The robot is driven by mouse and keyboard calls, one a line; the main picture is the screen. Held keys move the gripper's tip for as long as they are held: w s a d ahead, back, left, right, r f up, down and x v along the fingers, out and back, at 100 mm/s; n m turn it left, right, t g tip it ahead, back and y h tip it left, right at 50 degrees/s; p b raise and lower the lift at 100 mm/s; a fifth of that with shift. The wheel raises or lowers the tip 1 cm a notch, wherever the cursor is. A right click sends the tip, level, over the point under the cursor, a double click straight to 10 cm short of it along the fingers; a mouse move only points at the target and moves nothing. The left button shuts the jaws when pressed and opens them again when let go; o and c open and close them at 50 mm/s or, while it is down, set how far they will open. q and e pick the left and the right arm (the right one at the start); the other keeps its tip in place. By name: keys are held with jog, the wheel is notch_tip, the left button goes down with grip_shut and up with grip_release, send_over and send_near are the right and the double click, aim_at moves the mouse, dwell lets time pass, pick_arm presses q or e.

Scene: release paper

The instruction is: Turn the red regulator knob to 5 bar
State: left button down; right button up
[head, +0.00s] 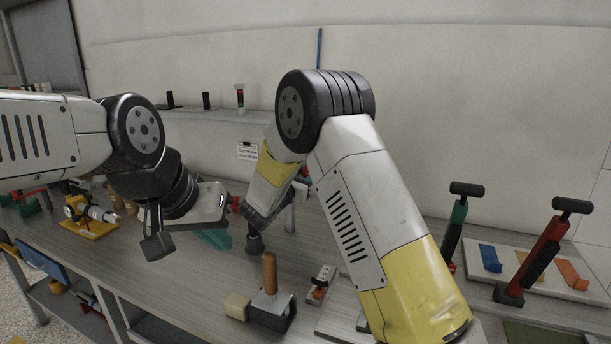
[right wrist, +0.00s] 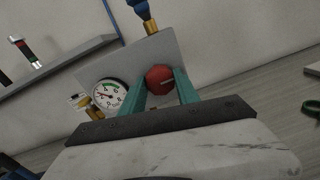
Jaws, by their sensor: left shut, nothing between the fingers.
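The red regulator knob (right wrist: 159,79) faces the right wrist camera on a grey panel, with a pale mark on its face. My right gripper (right wrist: 161,82) has one teal finger on each side of the knob; whether they press on it I cannot tell. The round pressure gauge (right wrist: 109,94) is left of the knob, white with a green arc; its reading is too small to be sure of. In the head view my right arm largely hides the regulator and right gripper. My left gripper (head: 214,238) is shut and empty, low over the bench left of my right forearm.
A blue-topped brass fitting (right wrist: 150,24) rises above the knob. The bench (head: 190,290) holds a yellow-based device (head: 90,215), a wooden-handled tool (head: 270,275) and clamps with red (head: 540,255) and green (head: 455,230) bodies. A shelf (head: 215,115) runs behind.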

grip_shut()
jog(key=shift+m, duration=0.4)
jog(key=m, duration=0.3)
jog(key=shift+m, duration=0.3)
jog(key=m, duration=0.3)
jog(key=shift+m, duration=0.3)
jog(key=m, duration=0.3)
jog(key=shift+y, duration=0.4)
jog(key=shift+m, duration=1.9)
